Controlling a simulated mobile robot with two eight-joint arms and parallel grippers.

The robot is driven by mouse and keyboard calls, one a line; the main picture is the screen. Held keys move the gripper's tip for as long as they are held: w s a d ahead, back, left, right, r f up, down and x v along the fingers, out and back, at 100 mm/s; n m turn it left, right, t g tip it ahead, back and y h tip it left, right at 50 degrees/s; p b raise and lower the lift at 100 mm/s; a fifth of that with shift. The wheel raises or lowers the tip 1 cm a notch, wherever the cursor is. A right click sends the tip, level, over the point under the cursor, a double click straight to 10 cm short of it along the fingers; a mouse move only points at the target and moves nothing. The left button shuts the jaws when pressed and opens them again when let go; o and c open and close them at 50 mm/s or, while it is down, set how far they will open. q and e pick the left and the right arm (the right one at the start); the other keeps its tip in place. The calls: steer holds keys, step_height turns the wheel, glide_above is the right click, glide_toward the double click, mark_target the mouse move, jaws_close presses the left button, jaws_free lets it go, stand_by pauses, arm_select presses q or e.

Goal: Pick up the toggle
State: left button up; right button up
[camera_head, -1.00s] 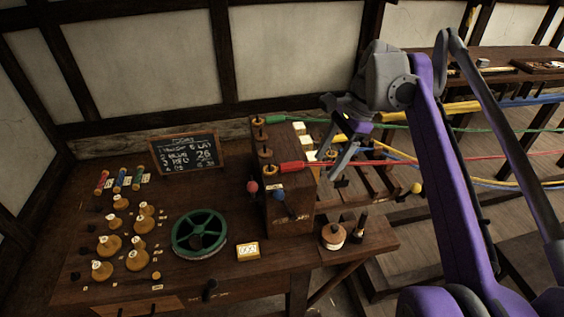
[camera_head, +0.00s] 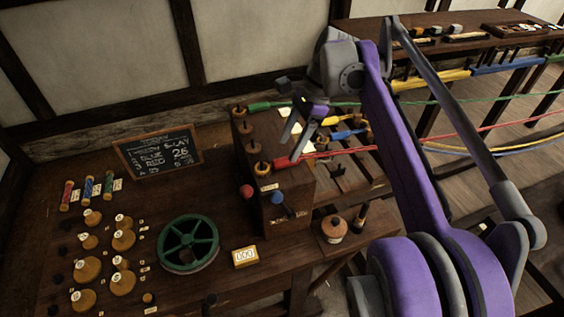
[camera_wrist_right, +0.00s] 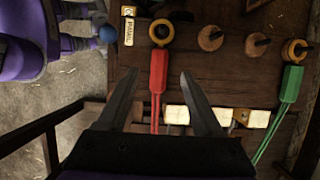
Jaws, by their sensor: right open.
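I cannot tell for certain which piece is the toggle. A red sleeve (camera_head: 312,156) on the end of the red strand joins a yellow-ringed peg (camera_head: 262,167) on the wooden box (camera_head: 290,209). My right gripper (camera_head: 290,149) is open and empty above this strand, close to the box. In the right wrist view the red sleeve (camera_wrist_right: 158,72) lies below and between my open fingers (camera_wrist_right: 159,74), with its ringed peg (camera_wrist_right: 161,32) beyond the tips. A green sleeve (camera_wrist_right: 291,84) lies to the right. My left gripper is not in view.
Bare wooden pegs (camera_wrist_right: 210,38) stand between the red and green ends. Red and blue knobs (camera_head: 247,191) stick out of the box front. A green wheel (camera_head: 188,243), several wooden bobbins and a chalkboard (camera_head: 158,151) are on the bench. Stretched strands run off right.

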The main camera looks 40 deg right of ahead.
mark_target(285, 159)
steer(key=x, duration=0.4)
steer(key=shift+s+d+f, duration=0.1)
steer(key=shift+f, duration=0.05)
jaws_close()
step_height(285, 159, up, 10)
steer(key=shift+p, duration=0.4)
stand_by(0.4)
